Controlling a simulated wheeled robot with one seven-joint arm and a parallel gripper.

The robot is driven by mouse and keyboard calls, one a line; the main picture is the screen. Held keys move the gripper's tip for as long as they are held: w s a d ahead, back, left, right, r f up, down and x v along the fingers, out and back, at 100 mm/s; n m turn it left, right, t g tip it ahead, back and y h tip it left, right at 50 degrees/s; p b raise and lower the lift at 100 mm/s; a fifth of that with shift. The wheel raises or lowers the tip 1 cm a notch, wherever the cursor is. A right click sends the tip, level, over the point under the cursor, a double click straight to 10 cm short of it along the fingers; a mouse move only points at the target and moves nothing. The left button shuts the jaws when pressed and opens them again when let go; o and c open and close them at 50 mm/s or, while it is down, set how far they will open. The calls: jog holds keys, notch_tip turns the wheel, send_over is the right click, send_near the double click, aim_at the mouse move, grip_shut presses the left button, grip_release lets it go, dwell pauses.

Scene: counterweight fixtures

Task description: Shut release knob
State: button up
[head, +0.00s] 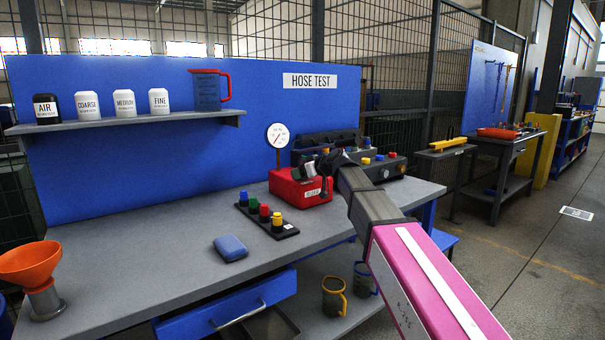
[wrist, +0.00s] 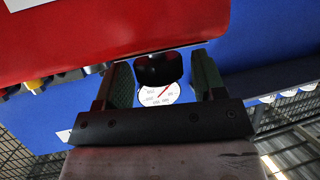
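The red release box (head: 288,190) stands on the bench, with a white label on its front. It also fills the top of the wrist view (wrist: 120,28). A black knob (wrist: 158,68) sticks out from it in the wrist view. My gripper (wrist: 162,78) is open, with one green-padded finger on each side of the knob. A gap shows on the right side of the knob; on the left I cannot tell whether it touches. In the head view my gripper (head: 318,168) is at the red box and partly hides it.
A pressure gauge (head: 277,136) rises behind the red box. A strip of coloured caps (head: 267,221) and a blue pad (head: 230,248) lie in front. A dark valve panel (head: 376,170) stands behind my arm.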

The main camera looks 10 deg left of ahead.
jog(key=c, duration=0.7)
jog(key=shift+t, duration=0.3)
jog(key=shift+s+m+t+h, duration=0.2)
jog(key=shift+m+t+h, duration=0.8)
jog(key=shift+m+t, duration=0.45)
jog(key=m+t+h, duration=0.2)
jog(key=m+h, duration=0.1)
jog(key=m+t+h, duration=0.1)
jog(key=m+h, duration=0.1)
jog(key=shift+a, duration=0.3)
jog(key=m+h, duration=0.2)
jog(key=h, duration=0.1)
jog(key=m+t+h, duration=0.1)
jog(key=m+h, duration=0.2)
jog(key=shift+a+m, duration=0.2)
jog(key=shift+m, duration=0.05)
jog(key=m+g+h, duration=0.1)
jog(key=m+h, duration=0.3)
jog(key=shift+g+h, duration=0.3)
jog(key=shift+g, duration=0.05)
jog(key=shift+m+h, duration=0.3)
jog(key=shift+m, duration=0.1)
